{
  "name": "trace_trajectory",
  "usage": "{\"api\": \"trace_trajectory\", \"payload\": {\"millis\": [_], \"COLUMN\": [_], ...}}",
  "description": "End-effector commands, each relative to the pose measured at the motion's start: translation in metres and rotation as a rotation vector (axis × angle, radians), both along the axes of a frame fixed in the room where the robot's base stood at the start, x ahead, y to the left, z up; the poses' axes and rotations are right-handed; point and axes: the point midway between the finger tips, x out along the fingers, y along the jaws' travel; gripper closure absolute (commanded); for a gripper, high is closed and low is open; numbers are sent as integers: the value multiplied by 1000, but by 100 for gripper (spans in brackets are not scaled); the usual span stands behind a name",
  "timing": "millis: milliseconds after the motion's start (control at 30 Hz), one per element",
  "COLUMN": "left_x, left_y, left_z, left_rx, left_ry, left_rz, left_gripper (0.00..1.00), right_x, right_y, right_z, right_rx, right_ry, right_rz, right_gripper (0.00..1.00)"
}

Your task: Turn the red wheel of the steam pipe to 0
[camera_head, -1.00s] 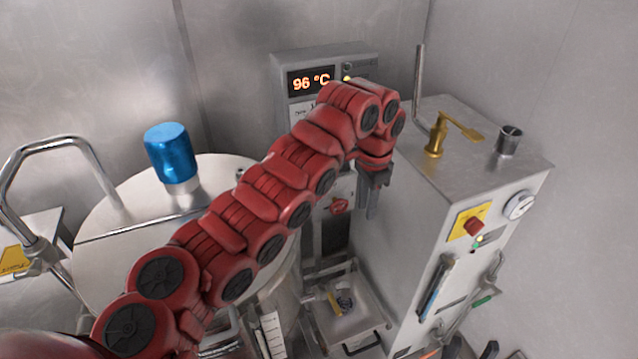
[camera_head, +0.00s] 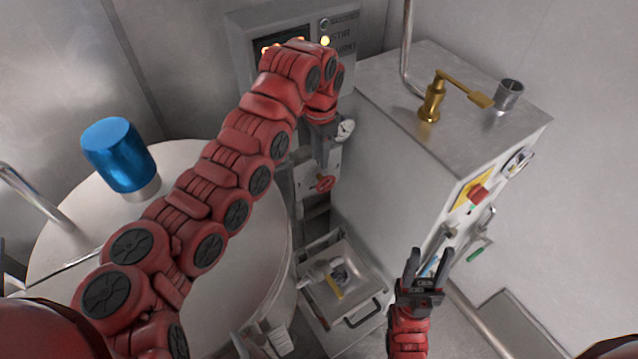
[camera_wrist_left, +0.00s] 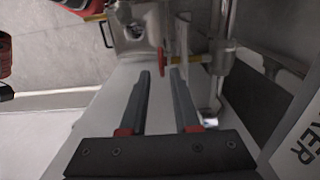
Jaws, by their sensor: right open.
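The red wheel (camera_head: 325,183) sits on the front of the pipe and panel assembly below my left gripper in the head view. My left gripper (camera_head: 322,158) points down just above the wheel. In the left wrist view its two fingers (camera_wrist_left: 162,74) are apart with nothing gripped, and the wheel shows just past their tips. Contact cannot be told. My right gripper (camera_head: 429,252) is open and empty, pointing up at lower right. The wheel's setting is unreadable.
A metal machine cabinet (camera_head: 400,165) with a brass lever (camera_head: 450,92) stands at right. A round vessel lid (camera_head: 190,165) with a blue cap (camera_head: 118,155) is at left. A tray (camera_head: 345,285) lies below the wheel.

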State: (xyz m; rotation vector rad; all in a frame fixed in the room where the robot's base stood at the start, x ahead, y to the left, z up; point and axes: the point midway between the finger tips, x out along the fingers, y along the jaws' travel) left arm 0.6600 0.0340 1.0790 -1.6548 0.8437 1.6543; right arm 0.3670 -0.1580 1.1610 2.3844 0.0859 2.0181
Motion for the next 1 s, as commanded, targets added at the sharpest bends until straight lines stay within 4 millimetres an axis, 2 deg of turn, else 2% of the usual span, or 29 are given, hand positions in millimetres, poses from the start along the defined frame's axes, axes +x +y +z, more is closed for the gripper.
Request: {"api": "trace_trajectory", "payload": {"millis": [200,400,600,800,1000], "left_x": [-1,-1,-1,0,0], "left_y": [-1,1,1,0,1], "left_z": [-37,-79,-111,-122,-123], "left_rx": [-3,2,3,0,0], "left_ry": [3,5,4,-1,-1], "left_rz": [1,2,1,1,2], "left_gripper": [70,70,70,70,70], "right_x": [0,0,0,0,0], "right_y": [0,0,0,0,0], "right_z": [7,29,37,39,38], "right_rx": [0,0,0,0,0], "right_ry": [0,0,0,0,0], "right_rz": [0,0,0,0,0], "right_gripper": [50,50,50,50,50]}}
